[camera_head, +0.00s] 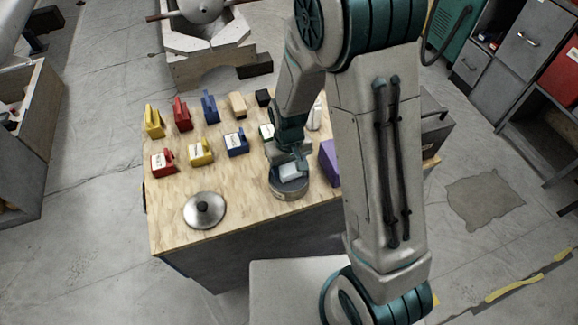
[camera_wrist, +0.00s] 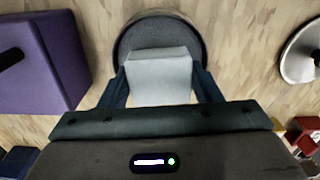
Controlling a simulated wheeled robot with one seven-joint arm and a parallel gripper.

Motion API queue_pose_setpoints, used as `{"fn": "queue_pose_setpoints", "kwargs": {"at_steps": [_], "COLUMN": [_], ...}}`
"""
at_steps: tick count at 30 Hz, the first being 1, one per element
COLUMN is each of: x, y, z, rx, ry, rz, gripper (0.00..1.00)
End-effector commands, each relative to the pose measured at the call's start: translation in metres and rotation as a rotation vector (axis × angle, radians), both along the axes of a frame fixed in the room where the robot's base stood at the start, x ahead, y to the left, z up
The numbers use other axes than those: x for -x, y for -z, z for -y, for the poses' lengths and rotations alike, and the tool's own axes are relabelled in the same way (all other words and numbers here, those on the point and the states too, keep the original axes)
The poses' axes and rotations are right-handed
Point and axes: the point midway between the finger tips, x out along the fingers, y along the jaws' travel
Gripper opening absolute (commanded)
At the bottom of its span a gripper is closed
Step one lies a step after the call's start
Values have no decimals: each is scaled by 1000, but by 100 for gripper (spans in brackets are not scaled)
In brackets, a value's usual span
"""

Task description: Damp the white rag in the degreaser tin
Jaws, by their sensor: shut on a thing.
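The white rag (camera_head: 290,171) looks like a pale block, and my gripper (camera_head: 289,163) is shut on it. The round metal degreaser tin (camera_head: 291,194) stands open at the front edge of the wooden table. The rag is over the tin's mouth; I cannot tell whether it touches the inside. In the wrist view the rag (camera_wrist: 159,78) is between the two dark fingers of my gripper (camera_wrist: 160,88), with the grey tin (camera_wrist: 122,46) around its far side. The tin's near rim is hidden behind the rag and gripper.
A round metal lid (camera_head: 204,211) with a dark knob lies to the left on the wooden table (camera_head: 250,208). A purple block (camera_head: 329,163) stands close to the tin's right. Several coloured blocks, red, yellow and blue (camera_head: 236,144), stand in rows behind.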

Motion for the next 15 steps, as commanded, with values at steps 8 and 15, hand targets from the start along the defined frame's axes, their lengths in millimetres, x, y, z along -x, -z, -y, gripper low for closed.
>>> {"fn": "queue_pose_setpoints", "kwargs": {"at_steps": [8,15], "x": [-1,-1], "y": [-27,-46], "z": [0,0], "rx": [-1,-1], "ry": [0,-1], "rz": [2,2], "gripper": [39,39]}}
